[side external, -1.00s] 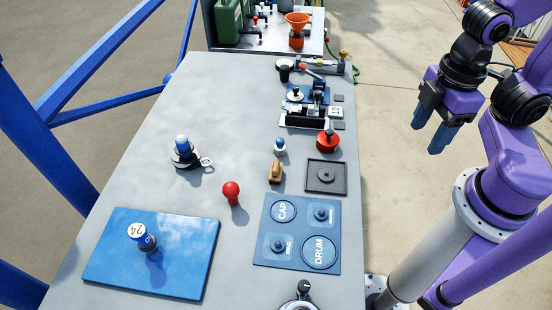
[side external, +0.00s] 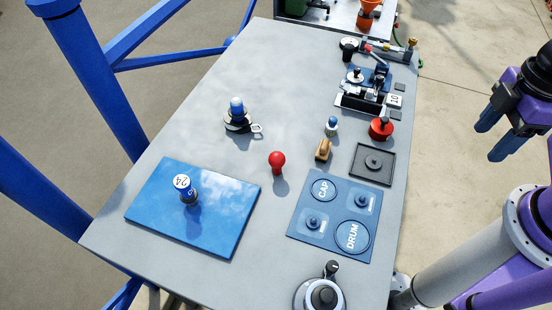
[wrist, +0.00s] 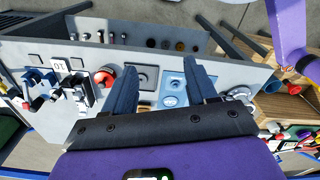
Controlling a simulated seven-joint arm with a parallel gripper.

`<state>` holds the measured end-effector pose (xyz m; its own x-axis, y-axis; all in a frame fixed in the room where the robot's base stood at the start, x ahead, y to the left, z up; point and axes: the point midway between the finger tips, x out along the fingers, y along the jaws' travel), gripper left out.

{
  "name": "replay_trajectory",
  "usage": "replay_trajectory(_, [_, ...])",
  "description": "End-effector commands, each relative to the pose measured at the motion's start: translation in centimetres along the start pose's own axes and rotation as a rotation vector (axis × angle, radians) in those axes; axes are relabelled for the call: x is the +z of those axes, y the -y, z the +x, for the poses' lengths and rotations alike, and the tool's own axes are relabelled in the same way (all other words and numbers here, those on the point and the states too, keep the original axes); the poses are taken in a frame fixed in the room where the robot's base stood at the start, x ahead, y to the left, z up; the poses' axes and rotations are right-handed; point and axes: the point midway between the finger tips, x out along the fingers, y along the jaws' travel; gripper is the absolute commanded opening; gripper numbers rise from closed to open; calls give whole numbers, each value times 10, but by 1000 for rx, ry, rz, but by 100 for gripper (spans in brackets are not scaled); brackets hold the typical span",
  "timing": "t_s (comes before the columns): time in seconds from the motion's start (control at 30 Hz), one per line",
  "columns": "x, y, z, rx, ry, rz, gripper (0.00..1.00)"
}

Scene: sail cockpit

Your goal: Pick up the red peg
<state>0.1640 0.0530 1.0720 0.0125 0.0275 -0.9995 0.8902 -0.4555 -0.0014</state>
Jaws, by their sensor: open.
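The red peg (side external: 277,160) has a round ball top on a short stem and stands upright on the grey table, right of the blue board and left of the tan wooden piece. My gripper (side external: 494,137) is open and empty, out past the table's right edge and well away from the peg. In the wrist view its two blue fingers (wrist: 164,72) are spread apart with nothing held between them. I cannot make out the red peg in the wrist view.
Near the peg are a blue board (side external: 160,211) bearing a white-topped peg, a blue-topped shackle piece (side external: 237,112), a tan cleat (side external: 323,150) and a labelled blue panel (side external: 315,237). A red knobbed drum (side external: 381,129) and black tray (side external: 390,165) stand farther right. Bare table lies left of the peg.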

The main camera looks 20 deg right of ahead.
Motion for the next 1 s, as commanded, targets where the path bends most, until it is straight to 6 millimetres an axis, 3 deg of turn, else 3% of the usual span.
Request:
replay_trajectory(0.37, [0, 0, 0, 0, 0, 0, 57])
replay_trajectory(0.43, [0, 0, 0, 0, 0, 0, 69])
replay_trajectory(0.77, [-1, -2, 2, 10, 13, -14, 69])
replay_trajectory(1.0, [-15, -30, 25, 181, 197, -248, 69])
